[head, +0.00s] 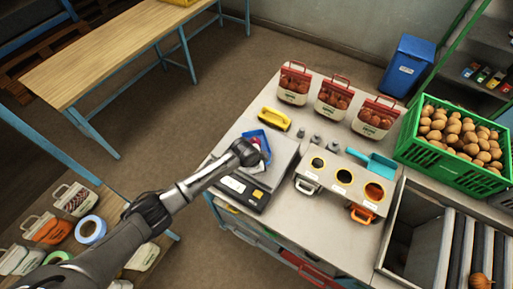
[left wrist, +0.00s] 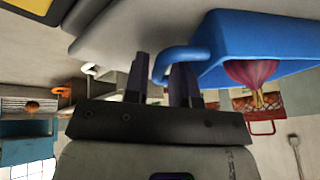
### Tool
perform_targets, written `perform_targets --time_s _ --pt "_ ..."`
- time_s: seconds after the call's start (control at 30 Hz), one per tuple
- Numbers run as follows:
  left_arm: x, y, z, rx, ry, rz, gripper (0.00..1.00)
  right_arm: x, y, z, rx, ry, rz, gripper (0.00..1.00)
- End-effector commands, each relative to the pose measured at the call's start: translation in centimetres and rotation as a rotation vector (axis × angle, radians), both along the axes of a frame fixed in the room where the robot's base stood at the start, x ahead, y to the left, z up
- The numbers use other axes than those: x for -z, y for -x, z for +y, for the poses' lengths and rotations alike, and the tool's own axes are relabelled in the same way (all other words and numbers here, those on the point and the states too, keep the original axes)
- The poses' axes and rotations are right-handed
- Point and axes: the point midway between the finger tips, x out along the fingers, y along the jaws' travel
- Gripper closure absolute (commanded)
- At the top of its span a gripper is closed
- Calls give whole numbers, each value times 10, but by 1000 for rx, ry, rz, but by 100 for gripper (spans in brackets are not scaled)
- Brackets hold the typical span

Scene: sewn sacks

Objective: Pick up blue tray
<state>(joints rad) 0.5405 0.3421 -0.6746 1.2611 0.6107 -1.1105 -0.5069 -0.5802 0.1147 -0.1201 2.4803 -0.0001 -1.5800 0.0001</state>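The blue tray (head: 247,134) rests on the scale (head: 283,154) on the workbench, partly hidden by my left wrist. In the left wrist view, the tray (left wrist: 240,32) fills the upper right, with its looped handle (left wrist: 180,52) pointing left. A red onion (left wrist: 250,74) shows at its open end. My left gripper (left wrist: 162,75) has its fingers apart, with the end of the handle in the gap between them. It does not look clamped. In the head view the fingers are hidden behind the wrist. My right gripper is not in view.
A yellow-handled item (head: 274,118) lies just behind the scale. Filled red-topped sacks (head: 335,98) line the back. A green crate of potatoes (head: 430,155) is at far right.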

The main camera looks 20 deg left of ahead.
Motion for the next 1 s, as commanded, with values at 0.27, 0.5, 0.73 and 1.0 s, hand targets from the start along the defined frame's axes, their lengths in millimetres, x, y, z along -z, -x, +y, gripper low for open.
perform_targets --time_s 0.27,0.5,0.73,1.0 --pt "4 -1 -1 1 0 0 76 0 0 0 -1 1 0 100" --pt "4 -1 -1 0 0 0 92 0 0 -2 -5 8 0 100" --pt "4 -1 -1 0 0 0 100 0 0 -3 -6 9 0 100" --pt "4 -2 -1 0 0 -1 100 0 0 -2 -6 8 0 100"
